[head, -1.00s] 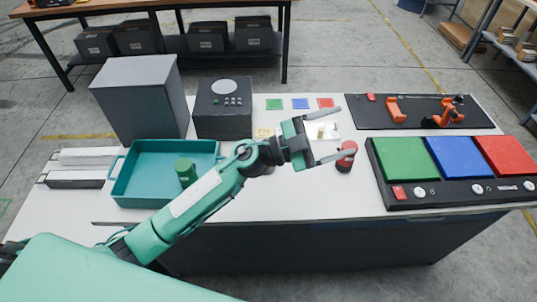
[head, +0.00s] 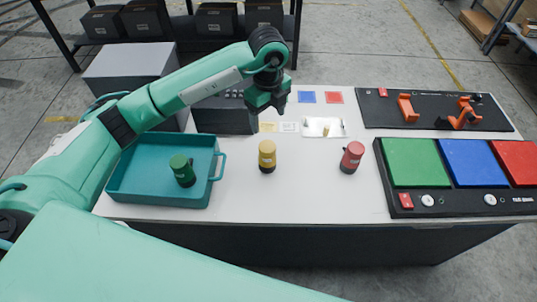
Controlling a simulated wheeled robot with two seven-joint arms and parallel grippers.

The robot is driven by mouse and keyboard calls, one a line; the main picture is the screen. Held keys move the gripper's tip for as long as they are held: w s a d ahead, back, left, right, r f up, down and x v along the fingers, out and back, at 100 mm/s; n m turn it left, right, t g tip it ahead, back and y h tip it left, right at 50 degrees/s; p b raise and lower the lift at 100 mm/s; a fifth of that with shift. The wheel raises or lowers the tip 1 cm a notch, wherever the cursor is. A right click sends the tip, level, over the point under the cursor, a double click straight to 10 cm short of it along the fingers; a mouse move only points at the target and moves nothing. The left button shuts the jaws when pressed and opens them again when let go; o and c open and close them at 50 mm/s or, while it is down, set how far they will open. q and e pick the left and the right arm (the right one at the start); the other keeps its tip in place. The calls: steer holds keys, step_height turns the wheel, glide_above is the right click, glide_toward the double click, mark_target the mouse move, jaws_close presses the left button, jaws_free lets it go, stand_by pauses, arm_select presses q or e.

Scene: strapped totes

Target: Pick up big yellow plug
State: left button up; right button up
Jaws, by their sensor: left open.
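The big yellow plug (head: 267,155), a yellow cylinder with a dark base, stands upright on the white table between the teal tray and the red plug. My left gripper (head: 268,108) is above and behind the yellow plug in the picture, apart from it. Its jaws are open and partly hidden by the wrist. My right gripper is out of view.
A green plug (head: 183,171) is in the teal tray (head: 213,190). A red plug (head: 351,158) stands to the right. A black panel with colored pads (head: 415,163) and a black board with orange parts (head: 383,110) lie further right. A grey box (head: 130,62) stands behind the tray.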

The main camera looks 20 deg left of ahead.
mark_target(267, 145)
arm_select(q)
step_height(267, 145, down, 8)
steer(key=shift+s+f+p, duration=0.1)
steer(key=shift+f+p, duration=0.05)
steer(key=shift+p, duration=0.95)
steer(key=shift+f+p, duration=0.2)
steer(key=shift+p, duration=0.1)
steer(key=f, duration=0.1)
steer(key=f+p, duration=0.2)
steer(key=f, duration=0.1)
steer(key=shift+s+a+f, duration=0.1)
steer(key=shift+s+a, duration=0.05)
steer(key=shift+s, duration=0.15)
steer(key=shift+f, duration=0.3)
steer(key=c, duration=1.2)
